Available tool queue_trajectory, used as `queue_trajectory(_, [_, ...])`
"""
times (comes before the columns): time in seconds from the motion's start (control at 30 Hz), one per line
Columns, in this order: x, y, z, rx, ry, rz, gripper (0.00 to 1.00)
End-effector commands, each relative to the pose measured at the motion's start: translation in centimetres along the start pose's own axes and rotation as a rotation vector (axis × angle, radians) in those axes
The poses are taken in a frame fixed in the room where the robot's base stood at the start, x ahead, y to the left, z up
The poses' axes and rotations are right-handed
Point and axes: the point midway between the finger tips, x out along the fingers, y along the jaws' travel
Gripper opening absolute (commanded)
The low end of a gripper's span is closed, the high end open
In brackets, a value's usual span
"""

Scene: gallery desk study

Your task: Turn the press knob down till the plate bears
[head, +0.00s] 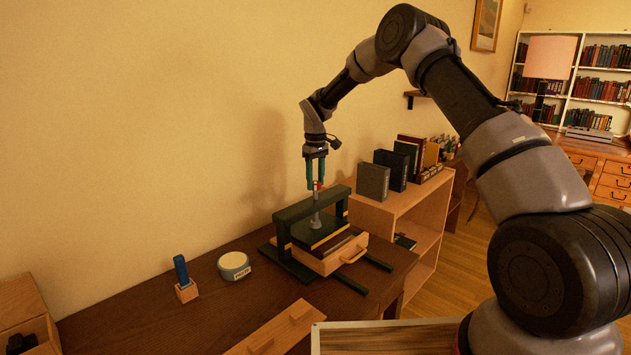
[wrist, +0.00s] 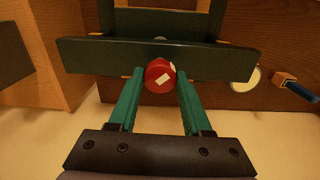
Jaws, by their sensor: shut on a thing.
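The press is a dark green frame with a crossbeam (head: 290,214) on the brown desk by the wall. A metal screw runs through the crossbeam to a dark plate with a yellow edge (head: 328,233). Below the plate is a light wooden box with a front handle (head: 337,261); whether the plate touches what lies beneath is hard to tell. The red press knob with white marks (wrist: 159,76) sits between my teal fingers. My gripper (head: 316,186) points down and is shut on the knob; it also shows in the wrist view (wrist: 160,73).
On the desk left of the press are a round pale tin (head: 234,262) and a blue object in a wooden block (head: 181,270). A wooden board (head: 275,331) lies in front. A low shelf with several books (head: 374,181) stands to the right.

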Motion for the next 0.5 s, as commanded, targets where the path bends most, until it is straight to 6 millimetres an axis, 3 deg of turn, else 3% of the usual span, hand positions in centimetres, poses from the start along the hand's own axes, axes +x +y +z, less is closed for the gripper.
queue_trajectory(0.5, [-0.09,0.00,-0.10,0.218,0.003,0.001,0.00])
